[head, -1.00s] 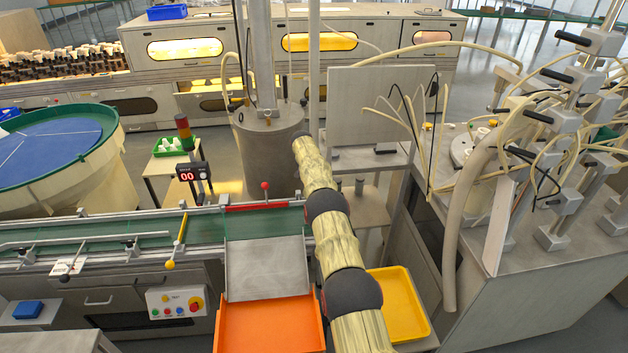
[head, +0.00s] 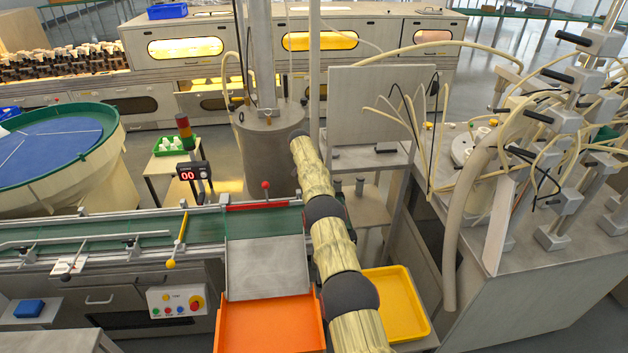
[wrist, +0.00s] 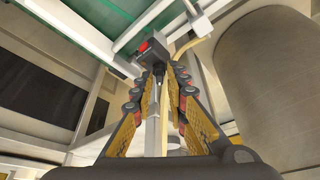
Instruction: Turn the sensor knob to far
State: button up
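My gripper (wrist: 161,76) shows in the wrist view, with its yellow-padded fingers leaning inward and a gap between the tips. A small black sensor box (wrist: 155,55) with a red spot on its face lies just beyond the fingertips. A pale metal post and a cable show through the gap, and nothing is clearly clamped. Contact with the box cannot be told. The sensor knob and its setting cannot be made out. In the head view my arm reaches over to the far side of the conveyor, and my fingers and the sensor are hidden there.
The green conveyor (head: 100,230) runs across the left, with a metal chute and an orange tray (head: 270,327) in front. A yellow tray (head: 398,300) lies right of my arm. A grey cylinder (head: 270,150) stands behind. A counter (head: 188,172) reads 00.

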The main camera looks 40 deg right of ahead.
jog(key=shift+o, duration=1.3)
jog(key=shift+r, duration=0.1)
jog(key=v, duration=1.1)
jog(key=shift+a+r, duration=0.2)
jog(key=shift+r, duration=0.1)
